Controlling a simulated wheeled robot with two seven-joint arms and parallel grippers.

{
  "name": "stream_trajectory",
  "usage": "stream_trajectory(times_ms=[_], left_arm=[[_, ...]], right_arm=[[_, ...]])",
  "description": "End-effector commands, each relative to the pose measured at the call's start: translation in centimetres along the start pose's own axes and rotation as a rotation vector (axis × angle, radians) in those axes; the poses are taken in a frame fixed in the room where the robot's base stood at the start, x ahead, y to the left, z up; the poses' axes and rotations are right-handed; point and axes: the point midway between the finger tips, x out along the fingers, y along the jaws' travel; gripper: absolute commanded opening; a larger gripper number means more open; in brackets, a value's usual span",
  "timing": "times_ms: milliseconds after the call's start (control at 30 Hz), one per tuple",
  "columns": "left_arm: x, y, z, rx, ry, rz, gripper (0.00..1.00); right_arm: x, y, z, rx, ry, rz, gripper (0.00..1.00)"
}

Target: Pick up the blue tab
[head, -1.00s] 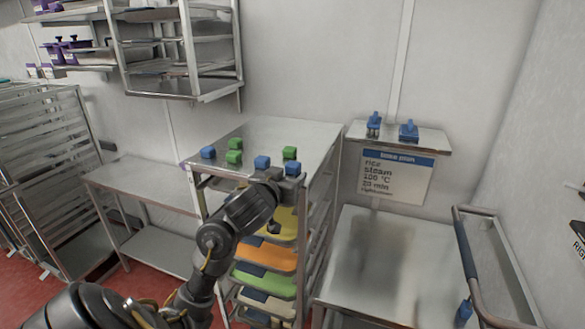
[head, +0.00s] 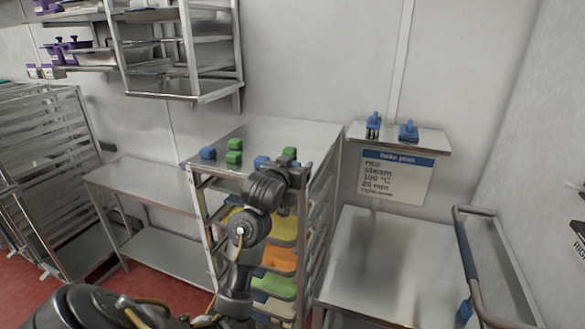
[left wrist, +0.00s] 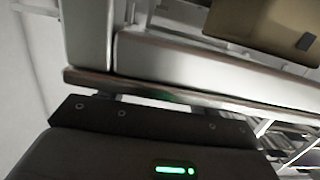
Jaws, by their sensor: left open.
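Two small blue tabs lie on the steel top of the tray rack (head: 270,130): one blue tab (head: 208,153) at the left front corner and another blue tab (head: 260,161) near the front edge, partly hidden by my arm. My left gripper (head: 291,166) is open at the front right of the rack top, just right of the second blue tab and in front of a green tab (head: 289,152). I cannot tell whether it touches anything. The left wrist view shows the dark gripper body (left wrist: 150,125) close to a metal edge, with no tab discernible. My right gripper is out of view.
Two more green tabs (head: 235,144) stand near the left blue tab. Coloured trays (head: 280,259) fill the rack below. A wall shelf (head: 420,136) with blue pieces hangs at the right, above a steel surface with a handrail (head: 465,250).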

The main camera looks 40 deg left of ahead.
Motion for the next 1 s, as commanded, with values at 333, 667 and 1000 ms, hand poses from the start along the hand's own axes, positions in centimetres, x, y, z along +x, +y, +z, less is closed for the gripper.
stream_trajectory(times_ms=[333, 667, 1000], left_arm=[[1.19, -0.03, 0.00, 0.001, 0.001, -0.001, 0.62], [1.17, -0.01, 0.02, 0.001, 0.001, -0.001, 0.21], [1.17, -0.01, 0.03, 0.001, 0.000, -0.001, 0.02]], right_arm=[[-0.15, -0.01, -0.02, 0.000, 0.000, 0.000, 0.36], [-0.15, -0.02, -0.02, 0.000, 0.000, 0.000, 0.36], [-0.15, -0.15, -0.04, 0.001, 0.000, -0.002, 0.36]])
